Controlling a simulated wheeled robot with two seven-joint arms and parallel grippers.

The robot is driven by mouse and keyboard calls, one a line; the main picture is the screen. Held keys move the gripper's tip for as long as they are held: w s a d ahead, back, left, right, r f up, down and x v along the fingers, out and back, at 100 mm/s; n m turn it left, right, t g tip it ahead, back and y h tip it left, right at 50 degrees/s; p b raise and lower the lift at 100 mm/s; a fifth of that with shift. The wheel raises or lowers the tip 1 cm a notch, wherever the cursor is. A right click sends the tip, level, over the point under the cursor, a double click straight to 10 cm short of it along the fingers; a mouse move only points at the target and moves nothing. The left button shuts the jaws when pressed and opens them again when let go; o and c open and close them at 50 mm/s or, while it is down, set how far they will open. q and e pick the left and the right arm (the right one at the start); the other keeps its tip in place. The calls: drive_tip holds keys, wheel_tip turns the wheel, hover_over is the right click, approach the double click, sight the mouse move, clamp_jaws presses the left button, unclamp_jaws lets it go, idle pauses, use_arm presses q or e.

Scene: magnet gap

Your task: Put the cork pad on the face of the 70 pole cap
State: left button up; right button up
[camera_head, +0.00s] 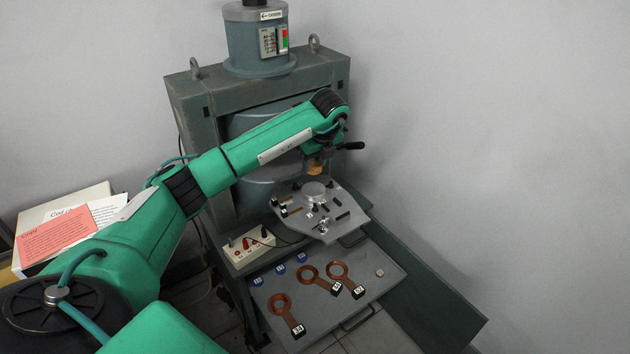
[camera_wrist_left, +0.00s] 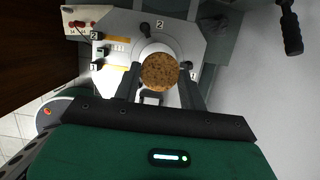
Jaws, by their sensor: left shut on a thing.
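My left gripper (camera_head: 316,163) is shut on the round cork pad (camera_head: 315,169), which it holds above a grey metal plate. In the left wrist view the speckled brown cork pad (camera_wrist_left: 160,72) sits between the two fingers of the left gripper (camera_wrist_left: 160,90). A round silver metal cap (camera_head: 314,190) stands on the plate just below the pad. In the left wrist view the pad covers much of this cap (camera_wrist_left: 159,48), and a gap shows between pad and cap in the head view. I cannot read a 70 on it. My right gripper is not in view.
The grey plate (camera_head: 335,230) carries small black parts around the cap. The big magnet frame (camera_head: 188,110) stands behind. A lower tray (camera_head: 375,300) holds copper rings (camera_head: 280,304) with numbered tags and blue discs (camera_head: 280,268). A socket box (camera_head: 247,247) stands left of the plate.

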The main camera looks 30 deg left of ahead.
sight(313, 188)
use_arm(q)
wheel_tip(313, 188, down, 6)
drive_tip(key=shift+f, duration=0.45)
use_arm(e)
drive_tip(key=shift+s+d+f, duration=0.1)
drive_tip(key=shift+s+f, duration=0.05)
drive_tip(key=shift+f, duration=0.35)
use_arm(q)
drive_tip(key=o, duration=0.9)
drive_tip(key=shift+o, duration=0.2)
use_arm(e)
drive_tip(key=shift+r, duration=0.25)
use_arm(q)
drive_tip(key=shift+r, duration=0.1)
